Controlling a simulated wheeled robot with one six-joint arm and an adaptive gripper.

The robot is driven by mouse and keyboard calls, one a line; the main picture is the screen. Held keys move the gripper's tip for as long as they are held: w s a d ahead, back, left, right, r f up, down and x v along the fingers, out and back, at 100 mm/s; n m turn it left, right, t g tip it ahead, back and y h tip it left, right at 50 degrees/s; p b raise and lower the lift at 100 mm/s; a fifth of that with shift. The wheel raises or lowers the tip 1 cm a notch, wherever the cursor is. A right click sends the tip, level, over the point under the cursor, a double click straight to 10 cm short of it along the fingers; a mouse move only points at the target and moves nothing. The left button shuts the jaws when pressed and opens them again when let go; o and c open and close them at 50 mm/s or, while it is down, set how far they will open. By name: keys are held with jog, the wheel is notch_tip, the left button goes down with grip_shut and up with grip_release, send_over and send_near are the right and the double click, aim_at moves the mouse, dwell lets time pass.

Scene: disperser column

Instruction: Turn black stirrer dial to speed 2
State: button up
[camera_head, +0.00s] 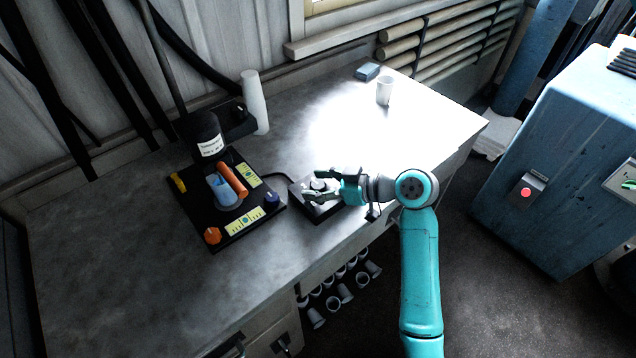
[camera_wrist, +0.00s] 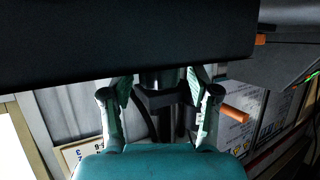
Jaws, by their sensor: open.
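The small black control box (camera_head: 322,211) sits on the grey bench near its front edge, right of the disperser base. A round dial (camera_head: 318,184) shows on top of it, partly hidden by my fingers. My gripper (camera_head: 313,183) reaches in from the right with its fingers apart, one on each side of the dial. In the wrist view the fingers (camera_wrist: 161,92) are spread, with a short dark cylinder (camera_wrist: 163,77), seemingly the dial, between them below the broad dark box (camera_wrist: 120,35). Contact with it and the dial's pointer setting cannot be told.
The black disperser base (camera_head: 190,208) stands left with an orange knob (camera_head: 212,236), a blue knob (camera_head: 271,198) and an orange handle (camera_head: 233,179). A white cup (camera_head: 384,91) and a blue block (camera_head: 367,71) stand at the back right. The bench's right middle is clear.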

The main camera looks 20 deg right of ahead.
grip_shut()
jog(key=shift+w+n+g+y, duration=0.1)
jog(key=shift+n+g+y, duration=0.5)
jog(key=shift+n+g, duration=0.2)
jog(key=shift+n+g+y, duration=0.5)
jog(key=shift+n+g, duration=0.2)
jog(key=shift+n, duration=0.1)
grip_release()
jog(key=shift+d, duration=0.1)
jog(key=v, duration=1.2)
